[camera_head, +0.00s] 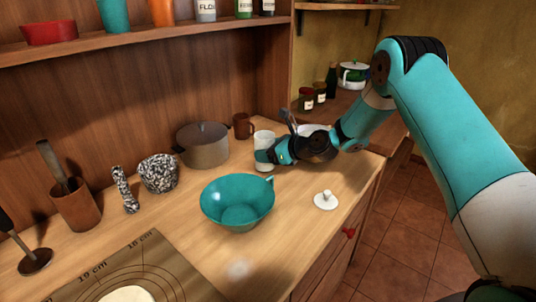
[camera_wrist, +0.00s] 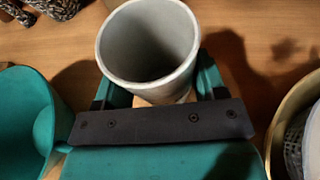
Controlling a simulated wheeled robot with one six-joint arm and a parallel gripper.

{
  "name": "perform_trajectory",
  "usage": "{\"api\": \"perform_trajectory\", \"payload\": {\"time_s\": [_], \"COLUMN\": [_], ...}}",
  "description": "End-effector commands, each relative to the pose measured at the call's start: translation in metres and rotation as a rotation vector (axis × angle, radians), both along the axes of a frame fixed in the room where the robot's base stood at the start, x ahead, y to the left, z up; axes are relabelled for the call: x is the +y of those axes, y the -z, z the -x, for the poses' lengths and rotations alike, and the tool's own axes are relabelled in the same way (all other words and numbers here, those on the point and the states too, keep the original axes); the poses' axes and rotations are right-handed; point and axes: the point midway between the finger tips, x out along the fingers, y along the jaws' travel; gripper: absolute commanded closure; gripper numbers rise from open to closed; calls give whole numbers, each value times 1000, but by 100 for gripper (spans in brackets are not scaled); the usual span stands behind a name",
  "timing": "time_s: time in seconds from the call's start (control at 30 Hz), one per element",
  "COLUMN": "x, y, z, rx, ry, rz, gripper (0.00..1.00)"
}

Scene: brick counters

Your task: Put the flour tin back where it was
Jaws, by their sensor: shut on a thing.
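My gripper (camera_head: 265,157) is shut on an open white tin (camera_head: 264,137) at the right part of the counter. In the wrist view the tin (camera_wrist: 150,80) stands between the two fingers, its round mouth open and grey inside. No label shows on it, so I cannot tell whether it is the flour tin. I cannot tell whether its base touches the counter. A white tin with letters starting "FLO" (camera_head: 206,10) stands on the upper shelf, its top out of frame. A white knobbed lid (camera_head: 326,201) lies on the counter at the right.
A teal bowl (camera_head: 238,217) stands left of my gripper, close by in the wrist view (camera_wrist: 22,120). A grey pot (camera_head: 203,150) and brown mug (camera_head: 243,126) are behind. A metal vessel (camera_head: 316,150) stands right behind my wrist. The shelf (camera_head: 180,35) holds several cups and tins.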

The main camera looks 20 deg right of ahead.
Motion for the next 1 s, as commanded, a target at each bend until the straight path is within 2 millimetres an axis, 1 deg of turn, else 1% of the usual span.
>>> {"api": "perform_trajectory", "payload": {"time_s": [0.03, 0.13, 0.47, 0.5, 0.57, 0.6, 0.8, 0.9, 1.0], "x": [0, 0, 0, 0, 0, 0, 0, -1, -8], "y": [7, 14, 17, 17, 17, 17, 17, 14, 12], "z": [0, 0, 0, 0, 0, 0, 0, 0, 7], "rx": [0, -2, -2, -2, -1, -1, 0, -2, -1], "ry": [0, 1, 1, 1, 1, 1, 1, 1, 2], "rz": [-1, 0, 0, 0, 0, 0, 0, 0, 0], "gripper": [69, 69, 69, 28, 14, 10, 10, 10, 10]}}
